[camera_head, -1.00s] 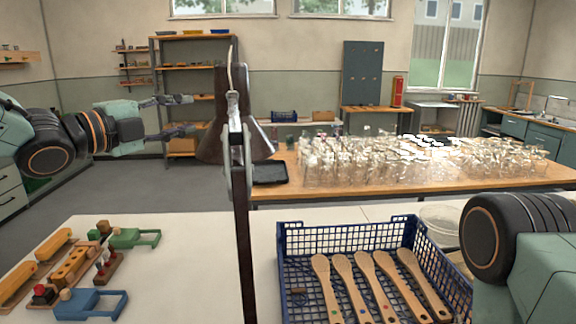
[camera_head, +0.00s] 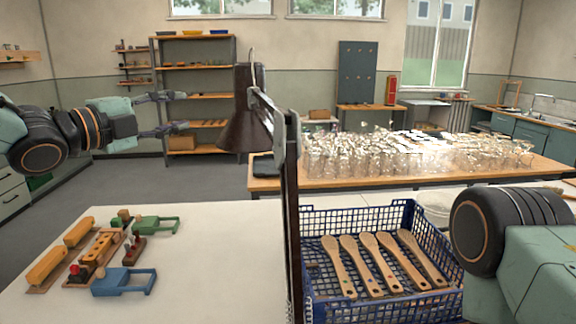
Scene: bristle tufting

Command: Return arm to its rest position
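My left gripper (camera_head: 168,115) is at the left in the head view, held in the air above and beyond the white table. Its two fingers are spread apart, pointing right, with nothing between them. It is well clear of the tools on the table. My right arm shows only as a dark joint and green link at the lower right. The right gripper is outside the view.
A blue crate (camera_head: 452,304) with several wooden brushes (camera_head: 384,270) stands on the white table (camera_head: 215,270). Colourful wooden fixtures (camera_head: 100,250) lie at left. A dark lamp (camera_head: 246,110) rises centrally. Glassware (camera_head: 400,152) fills the back bench.

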